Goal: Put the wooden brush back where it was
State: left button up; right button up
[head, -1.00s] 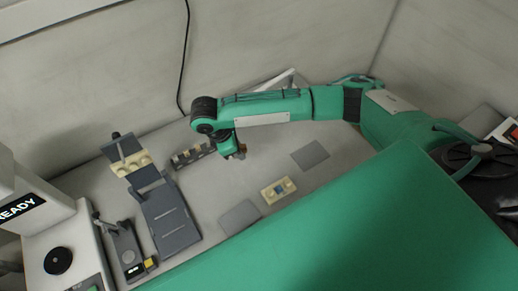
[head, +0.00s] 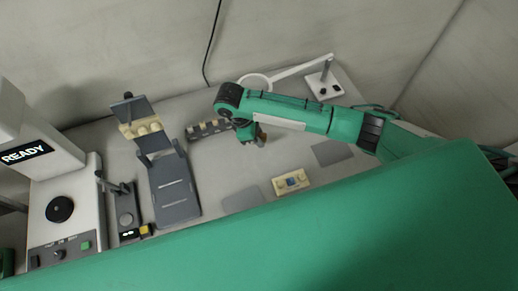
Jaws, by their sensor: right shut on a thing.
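My right gripper (head: 252,138) points down over the middle of the grey bench, at the end of the green arm that comes in from the right. It is shut on a small brown thing (head: 262,141), which looks like the wooden brush. Most of the brush is hidden by the gripper, so its tilt and whether it touches the bench cannot be told. A dark rack (head: 208,129) with several pale slots lies just left of the gripper. My left gripper is not in view.
A grey stand with a beige block (head: 140,129) and a dark tray (head: 175,190) are to the left. A beige block with a blue centre (head: 292,181) lies in front, between grey mats (head: 333,151). A white lamp (head: 302,68) stands behind.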

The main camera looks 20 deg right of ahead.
aim_at(263, 154)
notch_tip(263, 154, down, 3)
jog(key=shift+r, duration=0.1)
jog(key=shift+f+p, duration=0.55)
jog(key=shift+f, duration=1.95)
jog(key=o, duration=0.9)
jog(key=shift+f, duration=0.1)
jog(key=b+v, duration=0.2)
jog(key=v, duration=1)
